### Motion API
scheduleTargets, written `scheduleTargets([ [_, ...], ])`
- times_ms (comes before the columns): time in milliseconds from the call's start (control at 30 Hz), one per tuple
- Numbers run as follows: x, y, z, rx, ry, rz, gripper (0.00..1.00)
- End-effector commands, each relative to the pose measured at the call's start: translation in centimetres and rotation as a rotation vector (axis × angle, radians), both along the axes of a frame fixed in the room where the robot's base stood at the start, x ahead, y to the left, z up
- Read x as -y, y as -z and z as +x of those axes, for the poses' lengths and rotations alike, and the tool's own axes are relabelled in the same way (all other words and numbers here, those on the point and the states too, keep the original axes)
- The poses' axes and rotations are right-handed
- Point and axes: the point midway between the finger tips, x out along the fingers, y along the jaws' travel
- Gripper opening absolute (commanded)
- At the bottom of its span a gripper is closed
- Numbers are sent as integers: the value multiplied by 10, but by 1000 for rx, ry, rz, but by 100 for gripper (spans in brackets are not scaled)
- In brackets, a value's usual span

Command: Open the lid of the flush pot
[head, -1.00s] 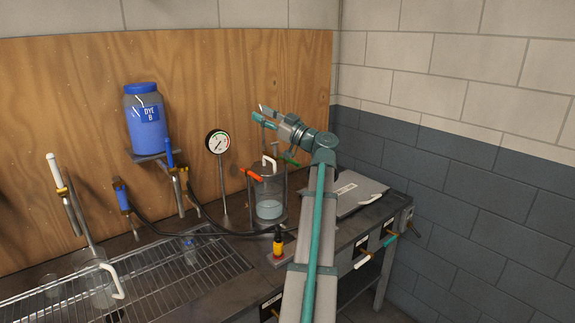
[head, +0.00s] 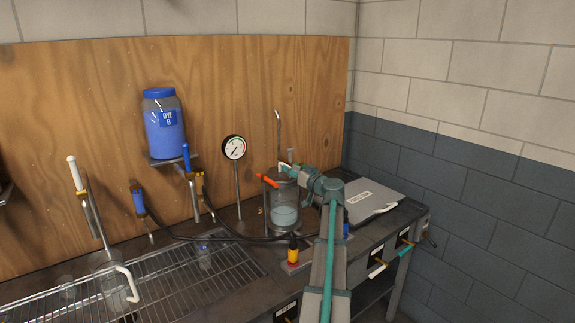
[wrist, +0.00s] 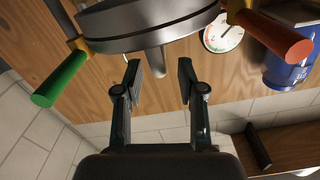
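The pot (head: 284,217) is a clear cylinder with pale liquid, standing right of the gauge. Its round grey metal lid (wrist: 150,28) fills the top of the wrist view, which looks turned over. A grey handle (wrist: 156,61) sticks out of the lid between my fingertips. An orange-red side handle (head: 268,181) also shows in the wrist view (wrist: 272,36), and a green one (wrist: 60,79) is opposite. My gripper (wrist: 160,75) is open, with a finger on each side of the lid handle and gaps visible. In the head view, my gripper (head: 285,167) is at the lid and partly hides it.
A pressure gauge (head: 234,148) stands left of the pot. A blue dye jar (head: 164,130) sits on a wall shelf. A wire rack (head: 200,275) covers the left bench. A grey panel with a white handle (head: 385,208) lies to the right.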

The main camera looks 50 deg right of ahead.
Motion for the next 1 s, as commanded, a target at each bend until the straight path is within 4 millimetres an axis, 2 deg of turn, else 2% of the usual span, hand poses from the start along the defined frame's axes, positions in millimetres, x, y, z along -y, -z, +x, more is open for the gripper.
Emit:
scheduleTargets([
  [33, 4, -2, 9, 0, -1, 1, 39],
  [200, 8, -1, 25, 1, -1, 2, 39],
  [600, 9, 0, 31, 0, 0, 0, 39],
  [667, 9, 0, 31, 0, 0, 0, 31],
  [833, 9, 0, 31, 0, 0, 0, 3],
  [867, 9, 0, 31, 0, 0, 0, 0],
  [1000, 9, 0, 31, 0, 0, 0, 0],
])
